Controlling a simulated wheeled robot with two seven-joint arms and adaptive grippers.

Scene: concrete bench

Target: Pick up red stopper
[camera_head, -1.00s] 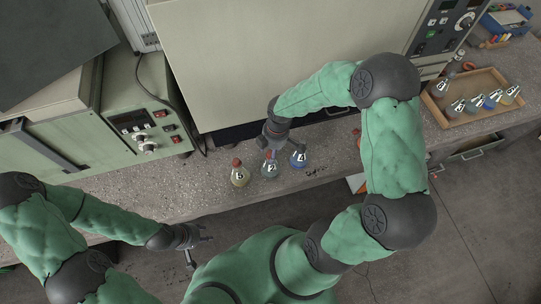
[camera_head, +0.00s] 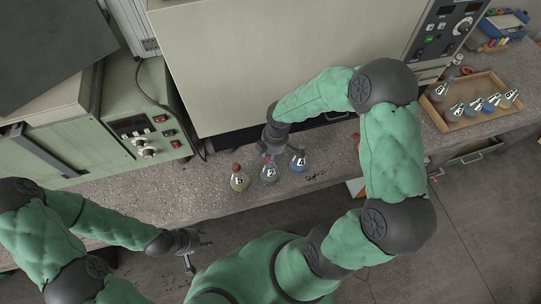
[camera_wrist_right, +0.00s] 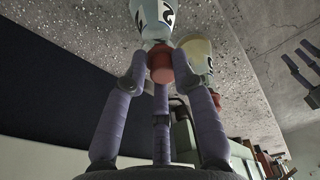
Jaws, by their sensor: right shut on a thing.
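A red stopper (camera_wrist_right: 160,66) sits at the mouth of a flask with a pale blue-grey content and a white label (camera_wrist_right: 153,18); this flask also stands on the bench in the head view (camera_head: 270,174). My right gripper (camera_head: 268,150) is above this flask, fingers pointing down. In the right wrist view its fingers (camera_wrist_right: 161,80) are closed around the stopper. I see no clear gap between stopper and flask. My left gripper (camera_head: 200,250) is empty, fingers spread, in front of the bench edge.
A yellowish flask (camera_head: 239,182) with its own red stopper (camera_head: 236,167) stands close on the left, a blue flask (camera_head: 298,162) close on the right. A wooden tray (camera_head: 456,124) with several flasks is at far right. A large cabinet (camera_head: 290,50) rises behind.

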